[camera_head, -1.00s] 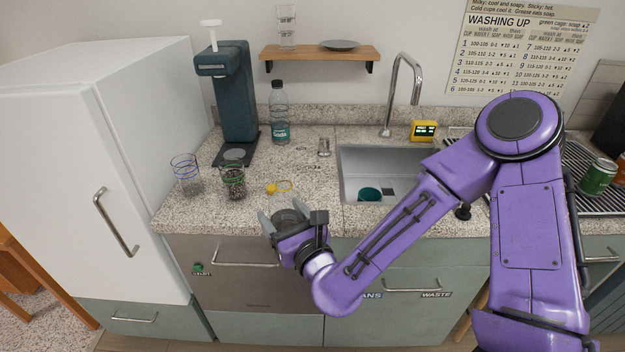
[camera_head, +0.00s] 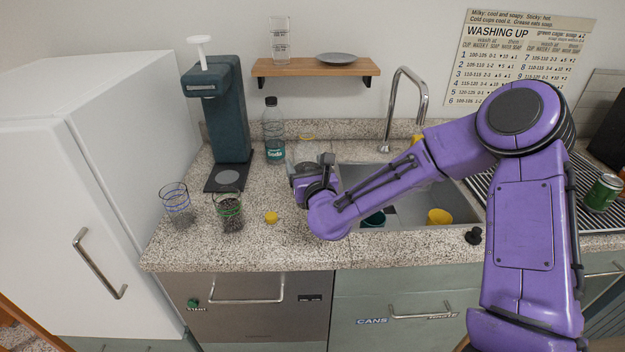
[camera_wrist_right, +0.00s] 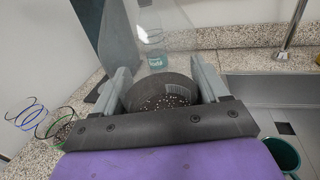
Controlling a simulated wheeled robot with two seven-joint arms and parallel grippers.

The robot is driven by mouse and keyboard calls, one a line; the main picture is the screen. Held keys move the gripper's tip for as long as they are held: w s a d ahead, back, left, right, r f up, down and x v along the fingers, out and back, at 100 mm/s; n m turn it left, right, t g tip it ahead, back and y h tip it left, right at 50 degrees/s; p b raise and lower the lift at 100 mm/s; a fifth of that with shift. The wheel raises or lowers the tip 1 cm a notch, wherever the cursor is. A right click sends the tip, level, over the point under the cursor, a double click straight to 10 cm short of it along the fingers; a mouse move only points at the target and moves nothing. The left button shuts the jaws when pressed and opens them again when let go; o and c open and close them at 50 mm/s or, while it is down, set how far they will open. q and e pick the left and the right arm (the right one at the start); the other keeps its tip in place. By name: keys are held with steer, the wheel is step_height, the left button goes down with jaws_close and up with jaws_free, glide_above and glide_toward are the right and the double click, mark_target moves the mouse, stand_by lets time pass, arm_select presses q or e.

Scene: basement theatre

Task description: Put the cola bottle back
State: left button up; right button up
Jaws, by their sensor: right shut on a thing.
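A yellow ring shows at the bottle's top in the head view. The bottle looks upright over the counter, left of the sink; whether its base touches the counter is hidden. The capped soda bottle (camera_head: 273,135) stands behind it. My left gripper is not in view.
A blue-ringed glass (camera_head: 177,205), a green-ringed glass (camera_head: 230,212) and a yellow cap (camera_head: 271,217) are on the counter. The drinks machine (camera_head: 220,115) stands at back left. The sink (camera_head: 400,212) holds teal and yellow cups. A shelf (camera_head: 315,68) hangs above.

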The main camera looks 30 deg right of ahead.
steer(key=d+f, duration=0.2)
steer(key=shift+w+f, duration=0.3)
steer(key=f, duration=0.1)
steer(key=f+p, duration=0.1)
steer(key=f, duration=0.2)
steer(key=shift+d+f, duration=0.2)
steer(key=shift+d, duration=0.2)
steer(key=o, duration=1.4)
steer(key=shift+w+f, duration=0.1)
steer(key=shift+w, duration=0.05)
steer(key=shift+o, duration=0.2)
